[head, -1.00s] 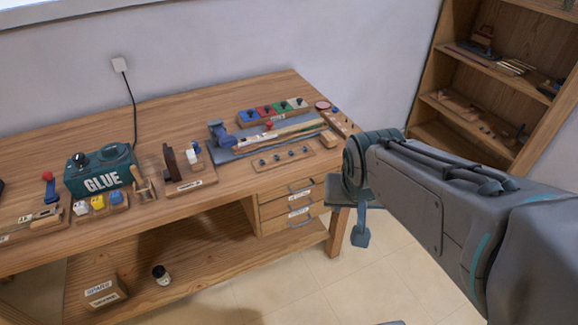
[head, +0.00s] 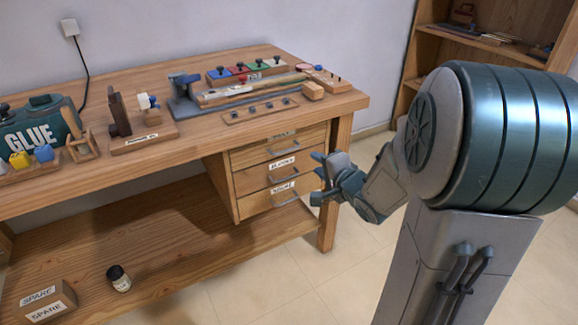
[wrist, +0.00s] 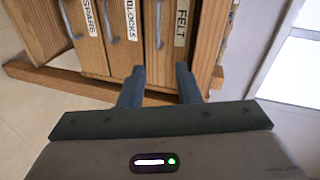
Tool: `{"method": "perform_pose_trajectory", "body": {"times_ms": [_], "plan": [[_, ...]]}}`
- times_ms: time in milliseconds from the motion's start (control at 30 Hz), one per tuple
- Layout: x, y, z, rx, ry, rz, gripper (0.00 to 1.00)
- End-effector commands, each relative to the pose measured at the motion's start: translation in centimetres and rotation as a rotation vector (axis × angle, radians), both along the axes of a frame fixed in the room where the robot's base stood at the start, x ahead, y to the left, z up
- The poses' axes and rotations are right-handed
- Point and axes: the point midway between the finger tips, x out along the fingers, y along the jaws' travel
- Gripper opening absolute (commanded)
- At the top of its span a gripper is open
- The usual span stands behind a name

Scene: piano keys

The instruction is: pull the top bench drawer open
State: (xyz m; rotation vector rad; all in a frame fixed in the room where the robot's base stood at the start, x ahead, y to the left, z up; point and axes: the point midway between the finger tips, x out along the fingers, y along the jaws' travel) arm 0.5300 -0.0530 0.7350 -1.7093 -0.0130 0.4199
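The top drawer (head: 302,143) is the uppermost of three wooden drawers under the bench's right end and looks shut. In the wrist view, where the drawers appear sideways, it carries the FELT label (wrist: 181,22). Its grey bar handle (wrist: 159,24) is ahead of my gripper; the handle also shows in the head view (head: 284,150). My gripper (wrist: 160,76) is open and empty, with its fingers apart. In the head view, my gripper (head: 317,178) is just right of the drawer fronts, lower than the top handle. The handle appears apart from the fingers.
The BLOCKS drawer (head: 253,180) and the SPARE drawer (head: 250,207) are below, both with handles. The bench leg (head: 331,205) stands close to my gripper. The bench top (head: 190,150) holds tools and parts. A bookcase (head: 398,80) is at right; the floor in front is clear.

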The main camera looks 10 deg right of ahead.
Motion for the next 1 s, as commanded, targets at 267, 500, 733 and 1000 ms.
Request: {"method": "perform_pose_trajectory", "body": {"times_ms": [267,500,733,1000], "plan": [[0.7,0.7,-1.8,0.134,-0.023,0.033,0.30],[4.5,2.0,-2.9,0.132,-0.025,0.034,0.30],[9.1,3.5,-3.9,0.132,-0.025,0.033,0.30],[12.3,4.5,-4.4,0.131,-0.023,0.031,0.30]]}}
